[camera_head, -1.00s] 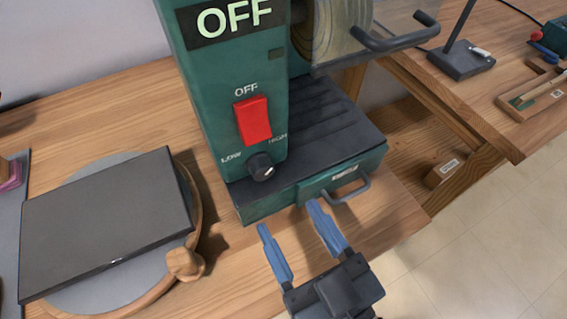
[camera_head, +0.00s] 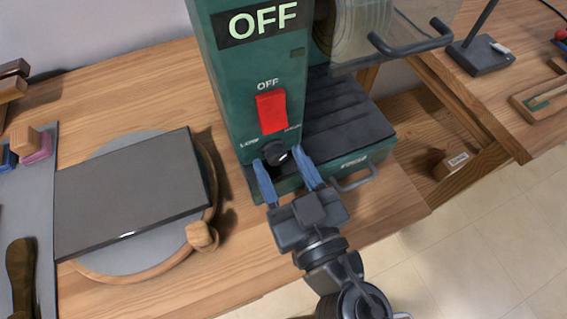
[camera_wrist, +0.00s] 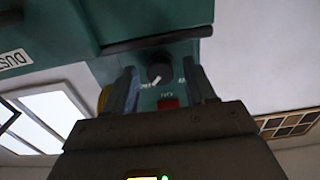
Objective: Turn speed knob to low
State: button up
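The speed knob (camera_head: 275,153) is a small black dial low on the front of the green machine, under the red switch (camera_head: 271,111). "LOW" is printed at its left and a blurred label at its right. The knob also shows in the wrist view (camera_wrist: 158,73), where the picture is turned over and its white mark points down and left. My gripper (camera_head: 278,156) is open, its two blue fingers parted at either side of the knob. It also shows in the wrist view (camera_wrist: 161,88), with the knob between the fingers. I cannot tell whether they touch it.
A round wooden board (camera_head: 125,272) with a dark flat panel (camera_head: 130,195) lies to the left. A clear guard with a dark bar (camera_head: 410,42) juts out at upper right.

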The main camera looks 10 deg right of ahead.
jog(key=c, duration=0.9)
jog(key=shift+n, duration=0.3)
jog(key=n, duration=0.3)
jog(key=shift+n+b, duration=0.3)
jog(key=n, duration=0.4)
jog(key=shift+r, duration=0.1)
jog(key=n+p, duration=0.1)
jog(key=n, duration=0.4)
jog(key=n+p, duration=0.1)
jog(key=n, duration=0.3)
jog(key=shift+n, duration=0.3)
